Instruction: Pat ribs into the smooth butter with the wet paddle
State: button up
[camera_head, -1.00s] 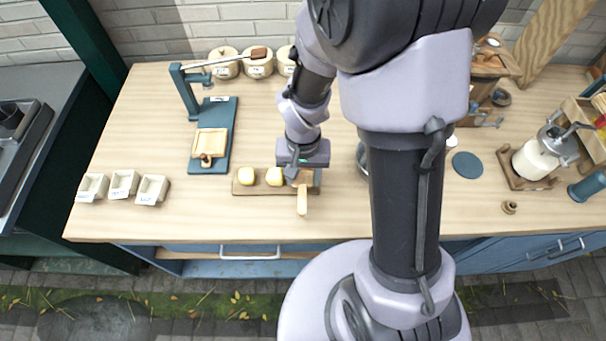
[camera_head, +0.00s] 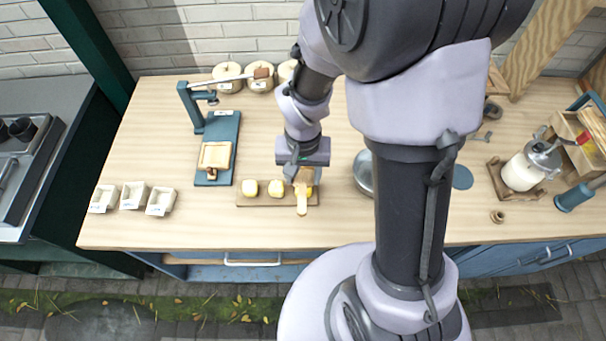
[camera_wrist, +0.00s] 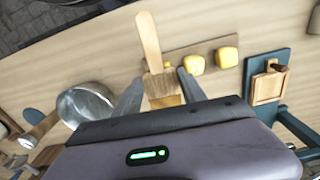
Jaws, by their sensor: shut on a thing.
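My gripper (camera_head: 302,172) is shut on a light wooden paddle (camera_head: 301,199), above the right end of a brown board (camera_head: 262,200). In the wrist view the paddle (camera_wrist: 150,45) sits between my two fingers (camera_wrist: 160,90), its narrow handle pointing away and its wider brown part at the fingers. Two yellow butter pieces, the left one (camera_head: 249,188) and the middle one (camera_head: 276,188), stand on the board, left of the paddle. A bit of yellow (camera_head: 310,190) shows beside the paddle, mostly hidden. I cannot tell whether the paddle touches it, or see ribs or wetness.
A metal pan (camera_head: 364,172) stands close right of the board. A blue-green press stand (camera_head: 222,130) with a small wooden tray (camera_head: 216,155) is to the left. Several white boxes (camera_head: 133,195) sit at the front left. The bench front between boxes and board is clear.

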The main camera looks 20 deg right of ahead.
jog(key=shift+f, duration=0.1)
notch_tip(320, 180, down, 5)
jog(key=b, duration=0.5)
jog(key=shift+f, duration=0.1)
jog(key=shift+f+b, duration=0.7)
jog(key=shift+f, duration=0.15)
dwell(1.0)
dwell(1.0)
notch_tip(320, 180, up, 7)
jog(key=p, duration=0.5)
jog(key=shift+r, duration=0.1)
jog(key=shift+f, duration=0.2)
notch_tip(320, 180, down, 5)
jog(key=b, duration=0.4)
jog(key=shift+f, duration=0.1)
jog(key=shift+f+b, duration=0.85)
jog(key=shift+b, duration=0.25)
dwell(1.2)
